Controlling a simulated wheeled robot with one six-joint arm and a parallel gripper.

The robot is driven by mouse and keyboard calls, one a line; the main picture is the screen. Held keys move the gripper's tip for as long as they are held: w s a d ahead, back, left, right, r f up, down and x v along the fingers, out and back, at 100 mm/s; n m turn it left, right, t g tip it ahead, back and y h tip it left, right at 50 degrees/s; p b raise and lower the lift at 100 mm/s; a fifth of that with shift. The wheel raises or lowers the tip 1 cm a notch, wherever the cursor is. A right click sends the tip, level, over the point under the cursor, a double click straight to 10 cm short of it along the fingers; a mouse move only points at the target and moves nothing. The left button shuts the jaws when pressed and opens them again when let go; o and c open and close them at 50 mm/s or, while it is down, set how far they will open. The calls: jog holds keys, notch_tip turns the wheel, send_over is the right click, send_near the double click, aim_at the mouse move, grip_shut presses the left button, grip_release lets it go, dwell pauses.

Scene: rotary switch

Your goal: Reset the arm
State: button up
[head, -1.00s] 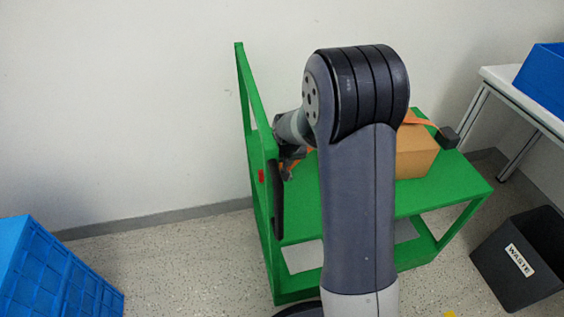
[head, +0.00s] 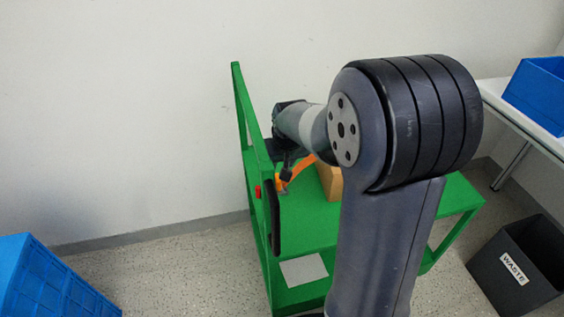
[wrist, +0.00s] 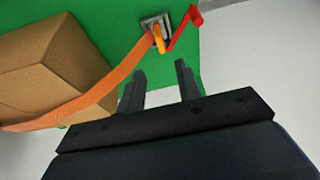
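My gripper (wrist: 163,75) is open in the wrist view, its two dark fingers apart with nothing between them. It points toward a green surface (wrist: 110,20) carrying a small grey plate (wrist: 147,22) with an orange piece on it. A red angled lever (wrist: 185,28) sits just right of the plate, apart from the fingertips. In the head view my gripper (head: 287,172) is small and partly hidden, close to the green cart's (head: 318,235) upright panel; its fingers are not clear there. A small red part (head: 258,191) shows on that panel's left side.
A cardboard box (head: 329,180) sits on the cart, mostly behind my arm, with an orange strap (wrist: 110,80) over it. Blue crates (head: 50,285) stand left; a waste bin (head: 520,265) and white table (head: 505,105) are right.

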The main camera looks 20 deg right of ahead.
aim_at(277, 176)
jog(key=b+x, duration=0.2)
jog(key=x, duration=1)
jog(key=shift+w+f+b, duration=0.1)
jog(key=shift+f+b, duration=0.1)
jog(key=shift+b, duration=0.15)
jog(key=shift+r+p, duration=0.5)
jog(key=shift+r, duration=1.25)
